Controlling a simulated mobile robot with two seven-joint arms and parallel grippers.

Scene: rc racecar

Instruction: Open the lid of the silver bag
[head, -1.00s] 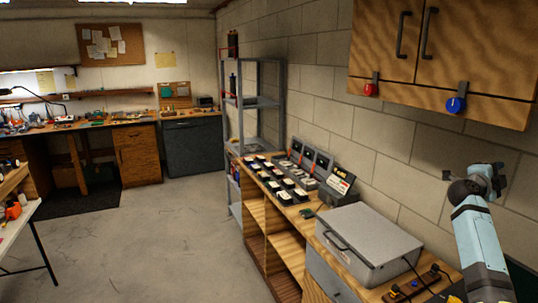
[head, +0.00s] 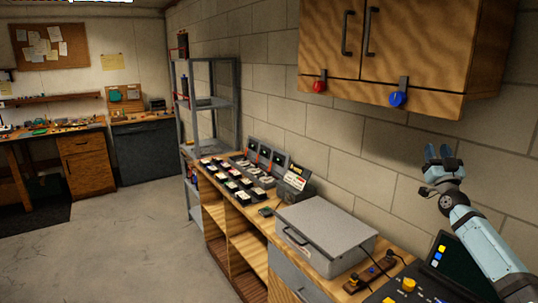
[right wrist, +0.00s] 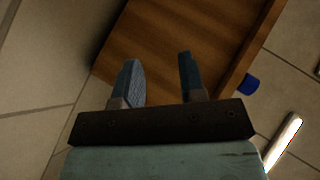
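The silver bag (head: 325,236) is a flat grey case with a dark handle on its front side. It lies on the wooden bench with its lid shut. My right gripper (head: 441,157) is raised at the right, above and to the right of the bag, and apart from it. In the right wrist view its two blue fingers (right wrist: 160,78) stand apart with nothing between them. My left gripper is not in view.
Battery chargers (head: 235,178) stand on the bench left of the bag. A power strip (head: 369,274) and a dark case (head: 455,268) lie to its right. The floor (head: 130,250) at left is clear.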

